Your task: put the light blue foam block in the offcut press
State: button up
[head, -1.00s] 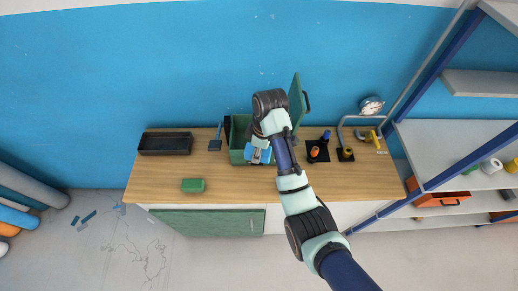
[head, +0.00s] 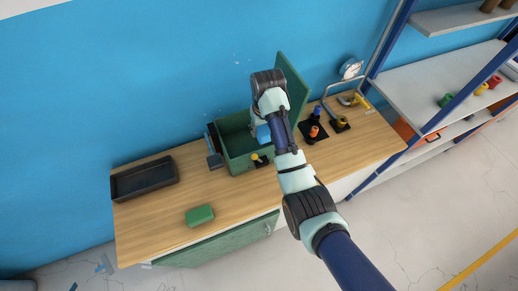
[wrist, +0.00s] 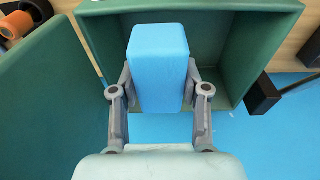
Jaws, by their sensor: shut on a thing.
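The light blue foam block (wrist: 158,68) is upright between my gripper's fingers in the wrist view. In the head view the block (head: 263,133) shows partly behind my wrist. My gripper (wrist: 160,88) is shut on it and holds it over the open green box that looks like the offcut press (head: 236,145). The press's inside (wrist: 235,55) looks empty where visible. Its green lid (head: 292,85) stands open at the right. A yellow-topped knob (head: 255,157) is at the press's front. I cannot tell how far the block is above the floor of the press.
A black tray (head: 145,180) lies at the left of the wooden bench (head: 165,220), with a green block (head: 200,215) near the front edge. Black stands with orange and yellow parts (head: 314,130) and a pipe with a gauge (head: 351,68) are right of the press.

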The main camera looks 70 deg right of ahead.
notch_tip(320, 180, down, 12)
jog(key=shift+f+b, duration=0.2)
jog(key=shift+b, duration=0.8)
jog(key=shift+f, duration=0.15)
jog(key=o, duration=0.8)
jog(key=r+p, duration=0.1)
jog(key=r, duration=0.3)
jog(key=r+p, duration=0.1)
jog(key=r, duration=0.3)
jog(key=s+a+r, duration=0.1)
jog(key=r, duration=0.3)
jog(key=shift+a+r+p, duration=0.1)
jog(key=shift+p, duration=0.3)
